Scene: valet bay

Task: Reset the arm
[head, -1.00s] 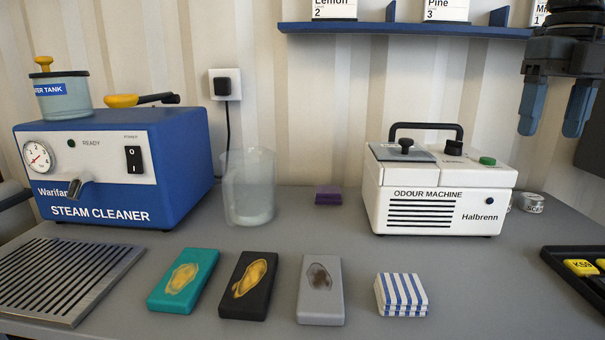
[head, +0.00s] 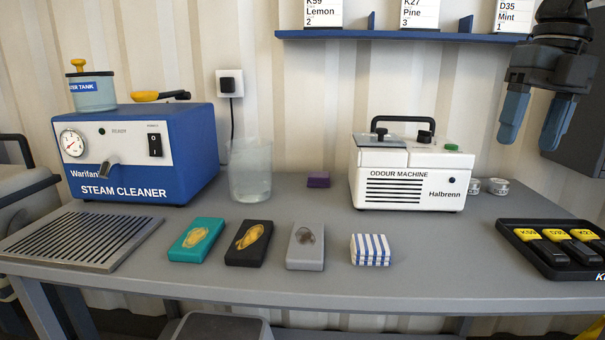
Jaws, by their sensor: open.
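My gripper (head: 533,123) hangs at the upper right of the head view, its two blue fingers pointing down and apart. It is open, with nothing between the fingers. It is in front of the wall, above and to the right of the white odour machine (head: 410,175), and appears clear of the bench (head: 330,279). The rest of my arm is mostly out of the picture.
A blue steam cleaner (head: 195,150) and slatted tray (head: 80,240) stand left. A jug (head: 249,170), teal, black and grey blocks, and a striped cloth (head: 370,250) are mid-bench. A black key tray (head: 560,268) lies right. A shelf (head: 385,36) spans above.

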